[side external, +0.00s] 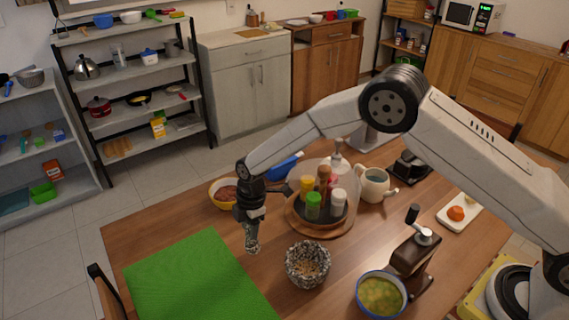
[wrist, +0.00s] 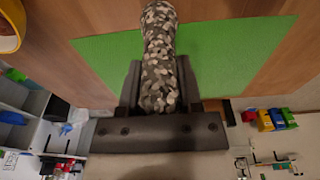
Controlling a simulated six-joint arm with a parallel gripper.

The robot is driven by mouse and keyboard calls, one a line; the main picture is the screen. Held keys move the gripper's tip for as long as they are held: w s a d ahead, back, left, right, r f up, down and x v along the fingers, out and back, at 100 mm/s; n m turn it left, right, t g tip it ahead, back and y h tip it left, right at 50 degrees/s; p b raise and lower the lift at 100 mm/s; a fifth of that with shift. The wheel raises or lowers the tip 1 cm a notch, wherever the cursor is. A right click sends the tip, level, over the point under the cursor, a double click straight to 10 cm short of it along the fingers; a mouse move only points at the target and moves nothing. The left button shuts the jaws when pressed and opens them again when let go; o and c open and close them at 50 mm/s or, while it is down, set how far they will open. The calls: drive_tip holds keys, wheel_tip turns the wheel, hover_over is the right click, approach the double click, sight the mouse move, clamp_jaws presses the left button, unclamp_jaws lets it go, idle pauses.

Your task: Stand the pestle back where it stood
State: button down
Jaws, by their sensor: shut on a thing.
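The pestle (side external: 251,236) is speckled grey and hangs close to upright below my gripper (side external: 250,209), between the green mat and the spice tray. It also shows in the wrist view (wrist: 158,60), where my gripper (wrist: 158,88) is shut on it. A speckled stone mortar (side external: 307,264) stands on the table to the right of the pestle and nearer the camera. It holds some light brown bits. I cannot tell whether the pestle's lower end touches the table.
A green mat (side external: 195,282) lies at the left front. A round wooden tray (side external: 318,229) with several spice bottles under a clear dome stands behind the mortar. Near it are a yellow bowl (side external: 222,198) and a cream mug (side external: 374,186). A soup bowl (side external: 381,295) and a wooden grinder (side external: 415,258) stand at the right.

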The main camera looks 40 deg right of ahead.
drive_tip(key=shift+w+a+f, duration=0.1)
drive_tip(key=shift+w+f, duration=0.15)
drive_tip(key=shift+f, duration=1.55)
drive_tip(key=shift+f, duration=0.1)
drive_tip(key=shift+c, duration=1.3)
unclamp_jaws()
drive_tip(key=shift+f, duration=0.1)
drive_tip(key=r, duration=0.4)
drive_tip(key=d+r, duration=0.1)
drive_tip(key=r, duration=0.7)
drive_tip(key=shift+d+r, duration=0.15)
drive_tip(key=shift+d, duration=0.1)
